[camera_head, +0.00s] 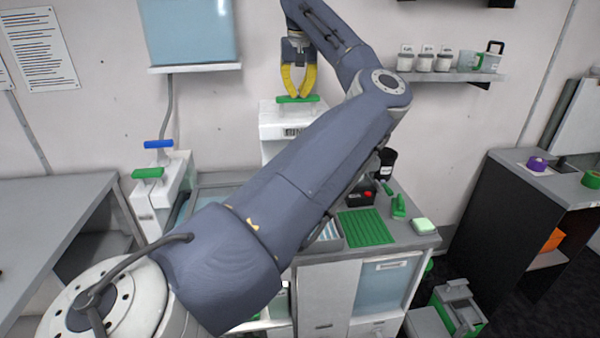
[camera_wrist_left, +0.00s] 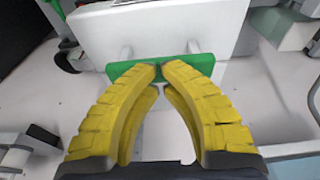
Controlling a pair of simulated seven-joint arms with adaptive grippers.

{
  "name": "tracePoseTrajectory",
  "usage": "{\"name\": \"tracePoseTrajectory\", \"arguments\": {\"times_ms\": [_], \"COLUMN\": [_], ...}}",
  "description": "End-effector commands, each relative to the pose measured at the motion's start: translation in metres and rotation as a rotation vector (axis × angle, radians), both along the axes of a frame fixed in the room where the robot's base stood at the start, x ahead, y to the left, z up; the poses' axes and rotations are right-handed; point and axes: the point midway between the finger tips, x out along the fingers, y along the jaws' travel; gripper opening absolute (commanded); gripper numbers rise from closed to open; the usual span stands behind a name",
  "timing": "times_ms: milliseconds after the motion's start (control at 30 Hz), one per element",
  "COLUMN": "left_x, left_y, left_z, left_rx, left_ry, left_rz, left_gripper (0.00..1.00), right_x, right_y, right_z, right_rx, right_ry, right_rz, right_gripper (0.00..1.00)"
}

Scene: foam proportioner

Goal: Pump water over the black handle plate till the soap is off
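My left gripper (camera_head: 297,97) has yellow fingers that point down at the green handle (camera_head: 312,99) on top of a white dispenser (camera_head: 283,119) by the back wall. In the left wrist view, its fingertips (camera_wrist_left: 160,68) meet at the middle of the green bar (camera_wrist_left: 120,70); whether they press on it I cannot tell. A blue handle (camera_head: 158,144) and another green handle (camera_head: 147,173) stand on white units to the left. I cannot make out the black handle plate, soap or water; my arm covers much of the worktop. My right gripper is out of view.
A green ribbed mat (camera_head: 366,228), a green brush-like tool (camera_head: 398,206) and a pale green sponge-like block (camera_head: 424,226) are on the counter's right side. A black container (camera_head: 385,162) stands behind. A wall shelf (camera_head: 452,77) holds several cups. A grey table (camera_head: 50,215) is at left.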

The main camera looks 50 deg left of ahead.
Motion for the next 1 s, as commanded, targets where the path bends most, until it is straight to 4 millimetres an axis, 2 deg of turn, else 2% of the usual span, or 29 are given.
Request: {"name": "tracePoseTrajectory", "arguments": {"times_ms": [1000], "left_x": [0.000], "left_y": [0.000], "left_z": [-0.031], "left_rx": [-0.001], "left_ry": [0.001], "left_rz": [0.000], "left_gripper": [0.00], "right_x": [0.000], "right_y": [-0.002], "right_z": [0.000], "right_rx": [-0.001], "right_ry": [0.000], "right_rz": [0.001], "right_gripper": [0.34]}}
